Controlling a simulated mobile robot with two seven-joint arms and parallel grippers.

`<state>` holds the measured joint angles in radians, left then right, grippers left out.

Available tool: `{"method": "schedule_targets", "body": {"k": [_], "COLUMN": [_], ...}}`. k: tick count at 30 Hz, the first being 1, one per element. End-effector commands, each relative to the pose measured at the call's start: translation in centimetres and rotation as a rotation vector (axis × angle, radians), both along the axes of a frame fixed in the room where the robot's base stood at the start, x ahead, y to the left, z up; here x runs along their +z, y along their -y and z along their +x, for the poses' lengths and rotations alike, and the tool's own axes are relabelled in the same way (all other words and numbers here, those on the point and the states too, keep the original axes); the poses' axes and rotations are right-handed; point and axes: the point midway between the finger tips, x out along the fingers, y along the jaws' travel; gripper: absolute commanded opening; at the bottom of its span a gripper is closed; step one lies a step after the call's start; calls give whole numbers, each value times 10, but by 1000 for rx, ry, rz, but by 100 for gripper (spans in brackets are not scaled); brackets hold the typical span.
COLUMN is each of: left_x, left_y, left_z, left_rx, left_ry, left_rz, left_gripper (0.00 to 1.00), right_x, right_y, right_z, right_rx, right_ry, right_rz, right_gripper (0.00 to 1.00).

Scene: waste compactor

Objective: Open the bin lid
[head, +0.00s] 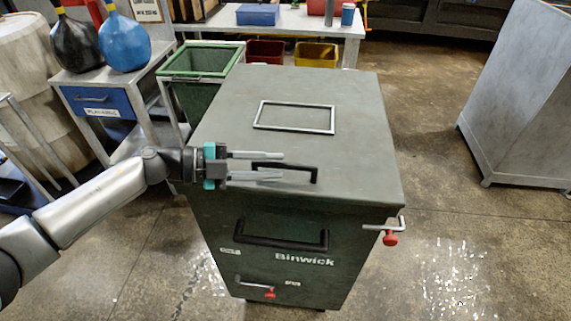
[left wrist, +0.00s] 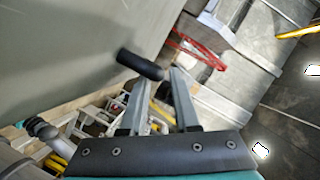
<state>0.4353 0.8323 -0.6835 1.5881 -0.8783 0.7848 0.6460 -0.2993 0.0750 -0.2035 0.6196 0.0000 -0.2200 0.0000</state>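The compactor bin, a grey-green box marked Binwick (head: 290,235), stands upright in the middle of the head view. Its flat lid (head: 225,110) is shut. A black handle (head: 285,166) lies near the lid's front edge. My left gripper (head: 283,166) reaches in from the left, open and empty, its two grey fingers on either side of the handle in the picture. The left wrist view shows the open fingers (left wrist: 160,75) with the black handle (left wrist: 140,64) at the fingertips. I cannot tell whether they touch. My right gripper is not in view.
A second black handle (head: 280,238) is on the bin's front. Red-knobbed latches show at the right side (head: 390,239) and low front (head: 269,293). A side table with bottles (head: 123,43) and a green bin (head: 200,75) stand left.

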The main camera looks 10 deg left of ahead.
Motion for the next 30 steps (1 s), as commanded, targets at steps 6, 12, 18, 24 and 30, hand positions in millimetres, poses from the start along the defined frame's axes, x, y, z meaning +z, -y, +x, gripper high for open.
{"method": "schedule_targets", "body": {"k": [6,12,18,24,30], "left_x": [-6,-8,-8,-7,-8], "left_y": [26,32,32,32,31], "left_z": [9,11,11,11,11], "left_rx": [0,1,1,1,1], "left_ry": [1,0,0,0,0], "left_rz": [0,1,1,1,1], "left_gripper": [30,30,30,7,0], "right_x": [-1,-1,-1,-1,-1], "right_y": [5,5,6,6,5], "right_z": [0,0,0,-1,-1], "right_rx": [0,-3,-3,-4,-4], "right_ry": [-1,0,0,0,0], "right_rz": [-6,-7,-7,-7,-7], "right_gripper": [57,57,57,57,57]}}
